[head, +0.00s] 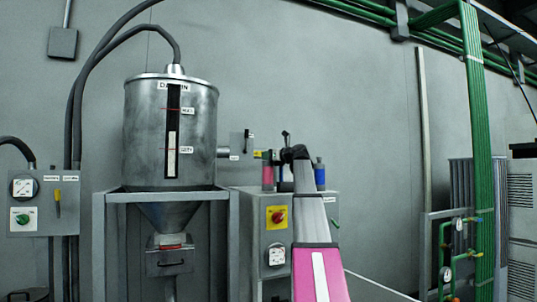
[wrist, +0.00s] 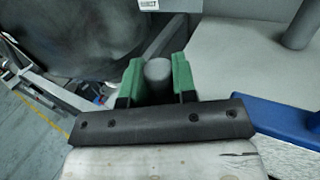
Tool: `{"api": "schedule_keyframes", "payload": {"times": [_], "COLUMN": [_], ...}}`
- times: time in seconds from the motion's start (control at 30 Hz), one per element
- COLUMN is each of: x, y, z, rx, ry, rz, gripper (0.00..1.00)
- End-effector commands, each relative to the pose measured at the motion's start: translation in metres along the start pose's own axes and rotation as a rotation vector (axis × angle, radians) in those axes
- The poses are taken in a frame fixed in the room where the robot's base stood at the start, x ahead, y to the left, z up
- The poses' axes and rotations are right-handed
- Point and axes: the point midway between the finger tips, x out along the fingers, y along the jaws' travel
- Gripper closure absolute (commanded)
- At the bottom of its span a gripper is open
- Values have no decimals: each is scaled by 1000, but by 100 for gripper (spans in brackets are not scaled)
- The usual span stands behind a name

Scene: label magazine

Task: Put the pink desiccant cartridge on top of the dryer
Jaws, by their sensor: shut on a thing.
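The pink desiccant cartridge (head: 267,176) is upright at the top of the grey dryer cabinet (head: 254,207), near its left part. My gripper (head: 265,155) is at the cartridge's upper end. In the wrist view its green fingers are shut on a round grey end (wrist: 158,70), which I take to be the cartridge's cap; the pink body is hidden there. I cannot tell whether the cartridge's base touches the cabinet top. A blue cartridge (head: 320,176) with a grey cap stands on the cabinet to the right, apart from the pink one.
A metal hopper (head: 200,120) on a frame stands close to the left. A pale bottle-like thing (head: 286,178) is partly hidden by my wrist. In the wrist view, a grey cylinder (wrist: 302,22) and a blue edge (wrist: 270,118) lie to the right. Green pipes (head: 477,110) rise at far right.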

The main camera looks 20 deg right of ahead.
Motion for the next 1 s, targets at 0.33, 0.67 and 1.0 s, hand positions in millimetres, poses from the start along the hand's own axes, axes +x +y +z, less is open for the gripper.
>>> {"api": "schedule_keyframes", "payload": {"times": [0.33, 0.67, 1.0], "x": [0, 0, 0], "y": [0, 0, 0], "z": [0, -5, -11], "rx": [0, 1, 1], "ry": [-1, -1, -1], "rz": [0, 0, 0], "gripper": [100, 100, 100]}}
